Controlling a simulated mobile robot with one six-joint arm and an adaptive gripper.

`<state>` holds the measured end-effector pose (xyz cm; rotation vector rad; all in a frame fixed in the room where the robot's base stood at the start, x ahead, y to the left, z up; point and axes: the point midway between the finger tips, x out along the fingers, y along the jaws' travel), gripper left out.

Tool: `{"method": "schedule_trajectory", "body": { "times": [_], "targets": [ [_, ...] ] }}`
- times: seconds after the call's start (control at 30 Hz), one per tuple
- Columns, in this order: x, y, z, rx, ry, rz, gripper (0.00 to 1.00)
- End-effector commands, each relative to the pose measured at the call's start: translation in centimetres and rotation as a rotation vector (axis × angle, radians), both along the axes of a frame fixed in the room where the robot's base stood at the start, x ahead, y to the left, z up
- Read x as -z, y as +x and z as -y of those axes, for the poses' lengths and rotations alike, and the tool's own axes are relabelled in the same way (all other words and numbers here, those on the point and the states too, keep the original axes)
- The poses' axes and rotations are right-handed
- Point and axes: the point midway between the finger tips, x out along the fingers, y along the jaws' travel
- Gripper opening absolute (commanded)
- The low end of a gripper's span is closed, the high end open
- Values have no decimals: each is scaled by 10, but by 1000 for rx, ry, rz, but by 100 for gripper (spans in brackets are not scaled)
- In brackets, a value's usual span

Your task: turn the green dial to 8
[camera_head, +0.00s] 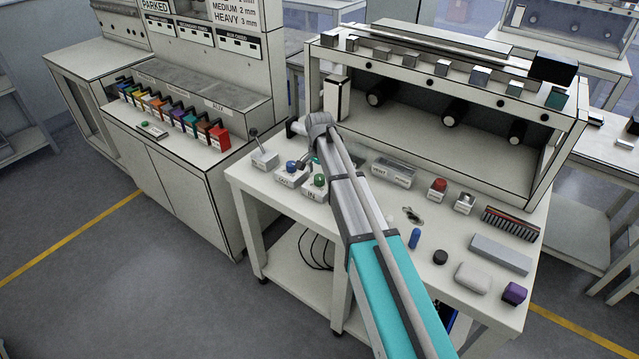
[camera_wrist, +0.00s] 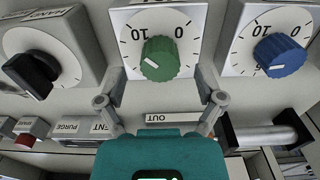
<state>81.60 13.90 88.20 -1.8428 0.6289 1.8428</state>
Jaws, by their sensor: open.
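The green dial (camera_wrist: 160,57) sits on a white square plate at the top middle of the wrist view. Its plate carries tick marks, with 10 to the left and 0 to the right, seen upside down. The dial's white pointer mark slants to the lower left. My gripper (camera_wrist: 160,92) is open and empty. Its two fingers stand wide apart at the lower left and lower right of the dial, and I see no contact.
A blue dial (camera_wrist: 279,55) is right of the green one, and a black knob (camera_wrist: 32,74) is left. A black-ended bar (camera_wrist: 265,137) lies at lower right. In the head view, small items lie on the bench (camera_head: 390,215) beside a red button (camera_head: 438,185).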

Motion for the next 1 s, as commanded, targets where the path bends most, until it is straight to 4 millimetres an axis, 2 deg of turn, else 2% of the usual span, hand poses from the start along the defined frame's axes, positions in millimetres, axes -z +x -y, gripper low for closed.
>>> {"method": "schedule_trajectory", "body": {
  "times": [0.03,0.23,0.73,0.77,1.0],
  "targets": [
    [7,0,0,0,0,0,87],
    [17,0,0,0,0,0,87],
    [19,0,0,0,0,0,87],
    [19,0,0,0,0,0,83],
    [19,0,0,0,0,0,38]
  ]
}}
